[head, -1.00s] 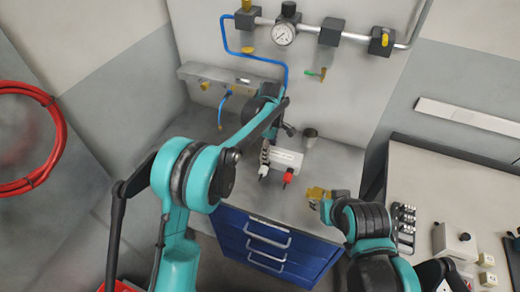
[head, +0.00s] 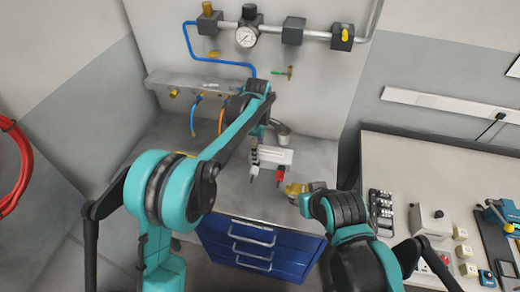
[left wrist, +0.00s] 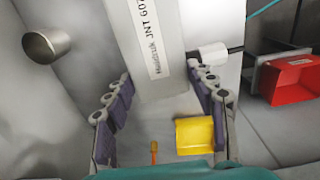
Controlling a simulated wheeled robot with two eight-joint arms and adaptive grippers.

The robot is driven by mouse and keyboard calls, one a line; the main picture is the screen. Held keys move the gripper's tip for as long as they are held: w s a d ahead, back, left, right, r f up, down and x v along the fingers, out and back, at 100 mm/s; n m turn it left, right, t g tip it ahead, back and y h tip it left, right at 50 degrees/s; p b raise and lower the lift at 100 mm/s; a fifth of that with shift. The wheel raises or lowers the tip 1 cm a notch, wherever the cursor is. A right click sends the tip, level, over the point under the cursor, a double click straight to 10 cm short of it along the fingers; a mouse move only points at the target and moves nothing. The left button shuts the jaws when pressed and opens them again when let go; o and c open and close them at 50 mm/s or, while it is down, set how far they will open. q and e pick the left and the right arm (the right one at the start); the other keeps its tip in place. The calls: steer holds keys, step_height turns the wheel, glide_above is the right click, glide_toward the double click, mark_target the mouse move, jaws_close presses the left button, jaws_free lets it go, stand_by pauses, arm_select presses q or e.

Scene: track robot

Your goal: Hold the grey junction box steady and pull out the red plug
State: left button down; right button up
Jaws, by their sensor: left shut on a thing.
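The junction box (head: 272,155), pale grey, is above the bench or on it; I cannot tell which. The left wrist view shows its labelled face (left wrist: 150,40). My left gripper (head: 258,152) is shut on the box, and its dark-padded fingers (left wrist: 162,105) lie along both sides. The red plug (head: 280,171) sits at the box's front side, right of a white plug (head: 253,170), which also shows in the left wrist view (left wrist: 208,55).
A metal cup (head: 283,134) stands behind the box, also in the left wrist view (left wrist: 46,44). A yellow block (left wrist: 195,136) and an orange-handled item (left wrist: 153,152) lie near my left fingers. Blue drawers (head: 248,243) are below; a side bench (head: 385,165) is at right.

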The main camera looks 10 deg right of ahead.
arm_select(q)
steer(key=w+a, duration=0.6)
steer(key=a, duration=0.3)
steer(key=shift+a, duration=0.15)
stand_by(0.5)
steer(key=shift+s, duration=0.1)
steer(key=shift+f+b, duration=3.1)
steer(key=shift+f, duration=2)
steer(key=shift+s+f, duration=0.2)
steer(key=shift+f, duration=0.2)
steer(key=c, duration=0.6)
jaws_free()
steer(key=shift+b, duration=0.3)
steer(key=shift+o, duration=0.9)
steer(key=shift+w+f, duration=0.15)
steer(key=shift+w, duration=0.1)
